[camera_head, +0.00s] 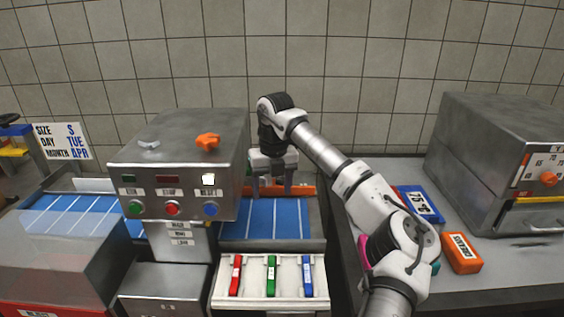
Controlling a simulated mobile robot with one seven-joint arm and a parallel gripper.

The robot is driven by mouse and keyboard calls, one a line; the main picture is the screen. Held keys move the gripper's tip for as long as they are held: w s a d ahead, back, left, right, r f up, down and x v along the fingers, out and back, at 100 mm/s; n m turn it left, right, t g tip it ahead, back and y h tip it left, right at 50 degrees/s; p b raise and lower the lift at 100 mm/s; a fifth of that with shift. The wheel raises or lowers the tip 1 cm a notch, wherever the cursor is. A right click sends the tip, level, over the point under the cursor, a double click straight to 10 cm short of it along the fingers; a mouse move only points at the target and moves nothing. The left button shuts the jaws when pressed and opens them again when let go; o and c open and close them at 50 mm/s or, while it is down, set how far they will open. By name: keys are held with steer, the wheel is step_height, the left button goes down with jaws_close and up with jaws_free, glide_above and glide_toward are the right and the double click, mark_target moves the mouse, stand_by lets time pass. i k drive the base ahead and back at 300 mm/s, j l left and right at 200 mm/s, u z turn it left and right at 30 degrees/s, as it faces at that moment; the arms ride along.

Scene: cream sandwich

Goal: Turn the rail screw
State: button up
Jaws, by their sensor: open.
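My gripper (271,188) points down over the far part of the blue conveyor belt (262,222). Its fingers are apart and nothing shows between them. An orange-red rail (305,189) runs along the far side of the belt, partly hidden behind the gripper. An orange knob (208,141) sits on top of the steel machine (235,130), left of the gripper and apart from it. No part is labelled as the rail screw, and I cannot tell which part it is. I cannot tell whether the fingers touch the rail.
A white tray (270,301) with red, green and blue pieces stands in front of the belt. A blue box (420,204) and an orange box (461,253) lie on the right counter near my arm. A steel unit (490,150) stands at the far right.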

mark_target(280, 181)
steer(key=i, duration=0.85)
